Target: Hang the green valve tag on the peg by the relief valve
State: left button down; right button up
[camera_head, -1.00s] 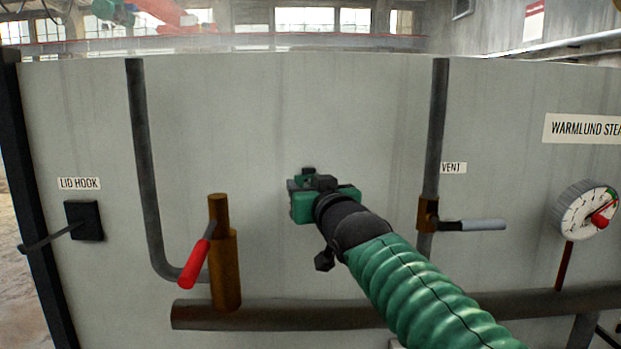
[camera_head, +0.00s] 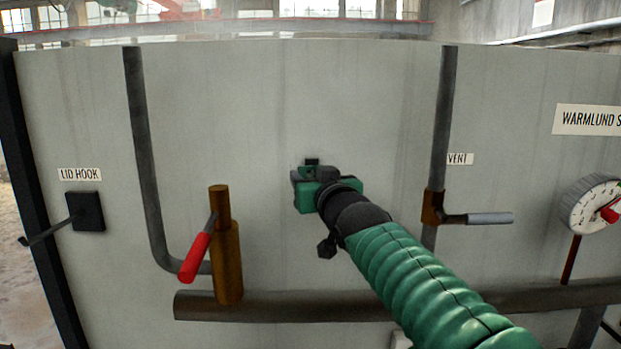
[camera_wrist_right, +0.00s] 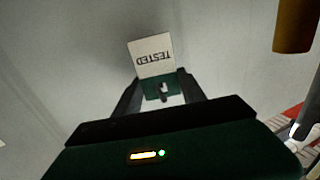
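My right gripper (camera_head: 308,180) is in front of the grey panel, right of the brass relief valve (camera_head: 227,265) with its red lever. In the right wrist view its two fingers (camera_wrist_right: 160,88) close in on both sides of a tag with a green part (camera_wrist_right: 150,88) and a white face (camera_wrist_right: 152,55) reading TESTED upside down. The fingers appear to hold the green part. A small grey shape shows at the green part; I cannot tell whether it is a peg. In the head view the gripper hides the tag, and no peg is clearly visible. My left gripper is out of view.
A vent valve (camera_head: 432,207) with a grey lever is to the right. A lid hook (camera_head: 86,211) sticks out at the far left. A horizontal pipe (camera_head: 330,305) runs below the gripper. A dial gauge (camera_head: 590,205) is at the right edge. The panel above the gripper is bare.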

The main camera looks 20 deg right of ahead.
jog(key=o, duration=0.4)
jog(key=shift+w+d+f, duration=0.1)
jog(key=shift+w+d, duration=0.2)
jog(key=shift+o, duration=0.2)
jog(key=shift+s, duration=0.2)
